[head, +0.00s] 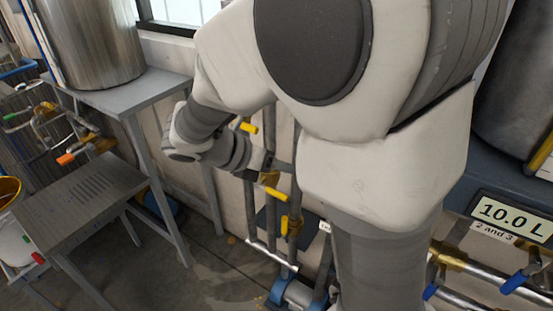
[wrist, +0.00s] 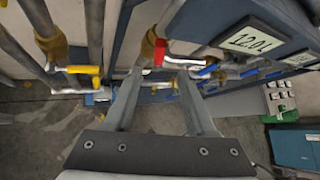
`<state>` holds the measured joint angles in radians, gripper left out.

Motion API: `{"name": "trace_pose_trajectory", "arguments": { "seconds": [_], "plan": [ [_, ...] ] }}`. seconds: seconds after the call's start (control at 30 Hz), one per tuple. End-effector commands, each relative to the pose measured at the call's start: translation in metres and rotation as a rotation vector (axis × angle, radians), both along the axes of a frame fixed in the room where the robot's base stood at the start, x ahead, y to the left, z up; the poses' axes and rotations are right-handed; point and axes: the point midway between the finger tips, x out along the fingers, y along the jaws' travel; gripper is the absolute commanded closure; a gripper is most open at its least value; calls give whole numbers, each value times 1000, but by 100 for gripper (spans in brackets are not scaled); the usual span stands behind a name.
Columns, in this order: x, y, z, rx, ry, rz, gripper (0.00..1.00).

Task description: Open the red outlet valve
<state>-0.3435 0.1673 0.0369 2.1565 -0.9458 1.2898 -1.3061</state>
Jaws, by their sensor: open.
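The red valve handle (wrist: 160,52) shows in the wrist view, on a brass valve body (wrist: 148,44) on a pipe beneath a blue-grey tank frame. My gripper (wrist: 160,76) is open. Its two fingers reach up the picture, and the red handle lies just beyond the tips, roughly in line with the gap between them. Nothing is held. I cannot tell whether a fingertip touches the pipework. In the head view my arm covers much of the middle, and I cannot make out the fingers or this red handle there.
A yellow valve handle (wrist: 84,70) is left of the fingers, and blue handles (wrist: 208,70) are to the right.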

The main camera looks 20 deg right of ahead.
Motion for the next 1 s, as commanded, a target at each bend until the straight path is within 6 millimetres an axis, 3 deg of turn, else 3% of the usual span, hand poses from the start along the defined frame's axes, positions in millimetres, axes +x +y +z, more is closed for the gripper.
{"name": "trace_pose_trajectory", "arguments": {
  "seconds": [0.13,0.47,0.67,0.8,1.0],
  "plan": [
    [-2,12,9,1,0,1,44],
    [-2,14,11,-1,1,0,44],
    [1,15,5,-14,-32,-41,78],
    [9,17,-10,-68,-147,-160,100],
    [23,21,-36,-188,-416,-351,100]
  ]
}}
